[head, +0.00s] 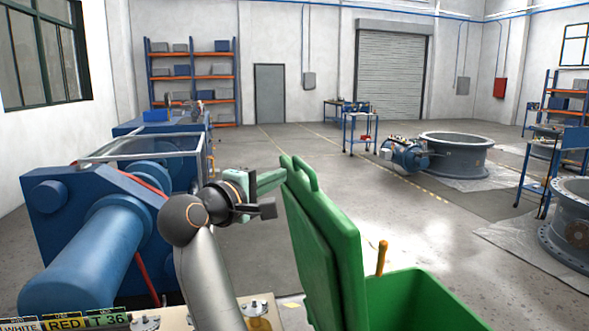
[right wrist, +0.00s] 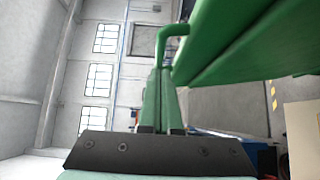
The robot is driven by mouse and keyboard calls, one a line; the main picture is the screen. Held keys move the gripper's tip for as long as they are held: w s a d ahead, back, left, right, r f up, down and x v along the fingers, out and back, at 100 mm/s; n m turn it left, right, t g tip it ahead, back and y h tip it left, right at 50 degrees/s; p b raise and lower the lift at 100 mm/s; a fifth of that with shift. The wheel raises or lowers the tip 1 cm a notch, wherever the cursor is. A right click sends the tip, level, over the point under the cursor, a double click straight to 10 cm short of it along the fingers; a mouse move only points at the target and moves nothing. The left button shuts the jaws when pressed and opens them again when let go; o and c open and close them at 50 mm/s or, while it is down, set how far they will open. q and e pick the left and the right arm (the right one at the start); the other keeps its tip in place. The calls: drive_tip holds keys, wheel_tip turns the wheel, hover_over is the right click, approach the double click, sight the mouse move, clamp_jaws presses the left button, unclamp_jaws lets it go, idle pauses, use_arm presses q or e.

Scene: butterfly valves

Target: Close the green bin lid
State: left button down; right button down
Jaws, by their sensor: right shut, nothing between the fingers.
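The green bin (head: 425,300) stands at the bottom right of the head view. Its green lid (head: 325,235) is open and stands up steeply on the bin's left side, with a loop handle (head: 308,172) at its top edge. The lid (right wrist: 245,40) and handle (right wrist: 170,48) also show in the right wrist view. My right gripper (head: 276,178) is shut and empty, its green fingers pointing at the lid's upper left edge near the handle. In the right wrist view, the fingertips (right wrist: 160,72) are close beside the handle; I cannot tell whether they touch. My left gripper is not in view.
An orange stick (head: 382,257) stands up at the bin's rim. A large blue machine (head: 105,220) fills the left. A tabletop (head: 180,318) with small parts and labels lies at the bottom left. Open floor (head: 400,220) lies beyond the bin, with grey valves (head: 455,155) farther off.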

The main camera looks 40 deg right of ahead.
sight(306, 172)
drive_tip(key=s+d, duration=0.1)
drive_tip(key=s+d+p, duration=0.1)
drive_tip(key=d, duration=0.1)
drive_tip(key=shift+d, duration=0.15)
